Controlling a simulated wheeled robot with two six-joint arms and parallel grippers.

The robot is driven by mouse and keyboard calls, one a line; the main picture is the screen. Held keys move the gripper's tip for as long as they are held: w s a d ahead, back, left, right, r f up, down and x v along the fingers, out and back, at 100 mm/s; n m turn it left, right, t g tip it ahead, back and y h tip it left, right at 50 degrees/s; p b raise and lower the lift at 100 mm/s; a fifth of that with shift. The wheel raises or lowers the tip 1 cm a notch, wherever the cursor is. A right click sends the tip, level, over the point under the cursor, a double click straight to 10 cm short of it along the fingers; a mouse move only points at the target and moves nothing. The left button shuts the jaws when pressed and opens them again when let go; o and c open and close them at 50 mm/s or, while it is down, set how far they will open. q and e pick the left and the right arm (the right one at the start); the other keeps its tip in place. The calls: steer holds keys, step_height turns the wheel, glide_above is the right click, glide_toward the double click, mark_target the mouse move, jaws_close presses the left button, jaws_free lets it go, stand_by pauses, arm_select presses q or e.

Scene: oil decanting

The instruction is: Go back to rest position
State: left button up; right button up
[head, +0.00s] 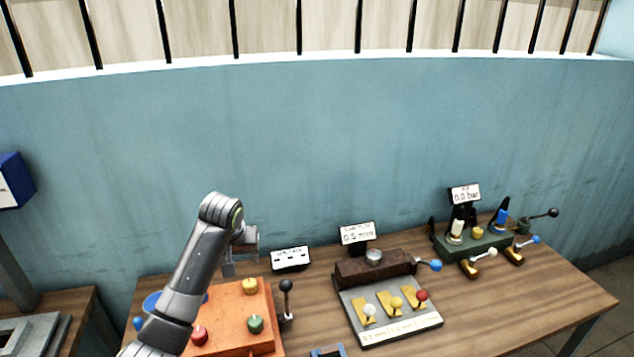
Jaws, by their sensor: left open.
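My left arm rises from the bottom left over the orange box and bends at its top. My left gripper (229,267) hangs beyond the bend, above the back edge of the orange box (232,312). It is small in view and partly hidden by the arm; it is open, and I see nothing held in it. The orange box has yellow, red and green knobs on top and a black-knobbed lever (287,287) at its right side. My right gripper is not in view.
The wooden table (500,325) also carries a grey panel (400,332) with white, yellow and red levers, and a green manifold (478,246) with a pressure sign (464,193). A blue wall (330,130) stands behind. A blue-edged item (327,350) is cut off at the bottom.

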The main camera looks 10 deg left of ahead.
arm_select(q)
steer(key=s+f, duration=0.4)
steer(key=s, duration=0.2)
steer(key=s+f+m, duration=0.1)
steer(key=s+f, duration=0.3)
steer(key=s, duration=0.1)
steer(key=s+d+f+m, duration=0.1)
steer(key=s+f, duration=0.3)
steer(key=s, duration=0.2)
steer(key=shift+s+d+f, duration=0.1)
steer(key=shift+s+f, duration=0.2)
steer(key=shift+f, duration=0.1)
steer(key=s+d+m, duration=0.1)
steer(key=s, duration=2.1)
step_height(320, 180, down, 32)
steer(key=a+g+b, duration=0.2)
steer(key=b, duration=0.6)
steer(key=s+d+f+b, duration=0.1)
steer(key=s+f+b, duration=0.2)
steer(key=s+f, duration=0.4)
steer(key=s+f+g+b, duration=0.1)
steer(key=s+f+b, duration=0.2)
steer(key=s+f, duration=0.4)
step_height(320, 180, down, 9)
steer(key=shift+s+d+f, duration=0.1)
steer(key=shift+s+d, duration=0.3)
